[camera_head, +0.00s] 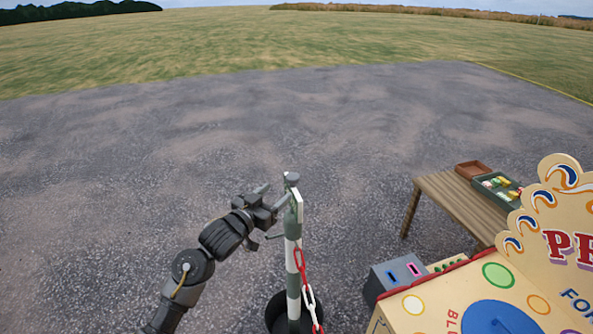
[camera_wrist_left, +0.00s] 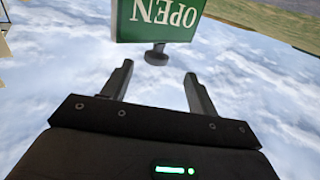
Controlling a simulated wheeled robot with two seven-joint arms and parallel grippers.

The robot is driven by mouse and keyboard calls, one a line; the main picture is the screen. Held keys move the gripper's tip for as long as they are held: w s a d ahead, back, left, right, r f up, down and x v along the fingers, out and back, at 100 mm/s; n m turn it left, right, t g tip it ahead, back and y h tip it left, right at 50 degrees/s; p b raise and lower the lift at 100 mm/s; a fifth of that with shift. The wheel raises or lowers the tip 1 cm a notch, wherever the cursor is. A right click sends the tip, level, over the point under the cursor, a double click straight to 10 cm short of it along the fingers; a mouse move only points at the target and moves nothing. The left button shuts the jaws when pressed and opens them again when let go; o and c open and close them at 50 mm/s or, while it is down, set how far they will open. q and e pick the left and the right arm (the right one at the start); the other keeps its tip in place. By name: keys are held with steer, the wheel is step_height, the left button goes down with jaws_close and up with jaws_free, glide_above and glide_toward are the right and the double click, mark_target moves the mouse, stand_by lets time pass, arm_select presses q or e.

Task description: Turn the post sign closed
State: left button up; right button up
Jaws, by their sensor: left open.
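The post (camera_head: 293,250) is striped green-grey and white and stands upright in a dark round base. Its sign (camera_head: 298,205) shows nearly edge-on near the top in the head view. In the left wrist view the green sign (camera_wrist_left: 155,22) reads "OPEN" in white letters, upside down in the picture. A grey knob (camera_wrist_left: 156,55) shows beside the sign's edge. My left gripper (camera_head: 280,217) is beside the post top, on its left. In the left wrist view its fingers (camera_wrist_left: 158,70) are spread apart with nothing between them. My right gripper is not in view.
A red and white chain (camera_head: 304,275) hangs from the post. At the right are a wooden table (camera_head: 450,205) with trays, a blue-grey box (camera_head: 397,272) and a painted stall (camera_head: 525,285). The paved ground left of and behind the post is clear.

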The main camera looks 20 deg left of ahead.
arm_select(q)
steer(key=x, duration=0.3)
steer(key=r+p+x, duration=0.1)
steer(key=x, duration=0.3)
steer(key=p+x, duration=0.1)
steer(key=x, duration=0.2)
steer(key=shift+w+d+r, duration=0.2)
steer(key=shift+w+d, duration=0.05)
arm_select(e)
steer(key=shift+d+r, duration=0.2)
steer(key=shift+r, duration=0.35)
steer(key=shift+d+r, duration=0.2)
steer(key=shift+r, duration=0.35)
arm_select(q)
jaws_close()
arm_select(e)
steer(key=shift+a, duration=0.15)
